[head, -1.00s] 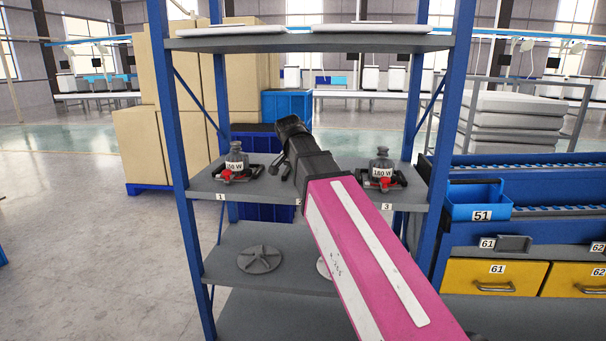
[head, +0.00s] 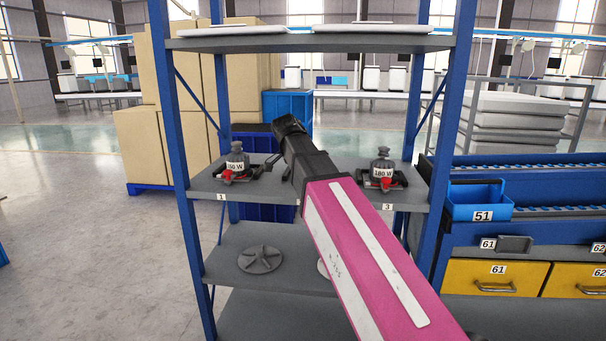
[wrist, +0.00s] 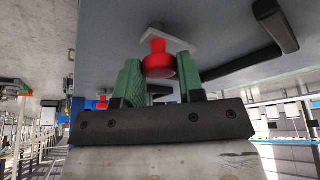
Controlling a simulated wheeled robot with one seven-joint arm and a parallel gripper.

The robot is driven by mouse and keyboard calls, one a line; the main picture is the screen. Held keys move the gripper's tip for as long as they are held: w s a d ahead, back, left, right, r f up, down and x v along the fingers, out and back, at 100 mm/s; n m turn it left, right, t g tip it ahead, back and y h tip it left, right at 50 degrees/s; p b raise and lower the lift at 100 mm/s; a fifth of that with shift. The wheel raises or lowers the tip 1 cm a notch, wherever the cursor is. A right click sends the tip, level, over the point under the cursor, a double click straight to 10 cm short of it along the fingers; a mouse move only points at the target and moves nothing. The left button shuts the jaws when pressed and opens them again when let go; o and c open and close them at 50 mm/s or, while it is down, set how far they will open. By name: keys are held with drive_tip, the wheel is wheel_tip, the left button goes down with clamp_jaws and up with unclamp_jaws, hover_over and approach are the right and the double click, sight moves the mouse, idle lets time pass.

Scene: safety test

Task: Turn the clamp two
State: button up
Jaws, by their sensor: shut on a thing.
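In the wrist view my gripper (wrist: 160,74) has its two green fingers on either side of a round red knob (wrist: 159,64), shut on it. The knob sits on a pale grey plate (wrist: 168,40) against a grey shelf surface. This fits clamp two, on the middle shelf between labels 1 and 3. In the head view my pink and black arm covers most of that spot, so the clamp's body and my fingertips are hidden. A black bar (wrist: 276,26) shows at upper right in the wrist view.
On the shelf (head: 230,186), a clamp with a red knob (head: 227,178) and grey weight (head: 237,158) stands at left, and a similar clamp (head: 385,180) at right. A grey disc (head: 260,260) lies below. Blue posts (head: 170,120) flank the rack.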

drive_tip(key=o, duration=0.9)
drive_tip(key=v, duration=1)
drive_tip(key=shift+r, duration=0.4)
drive_tip(key=shift+a, duration=0.1)
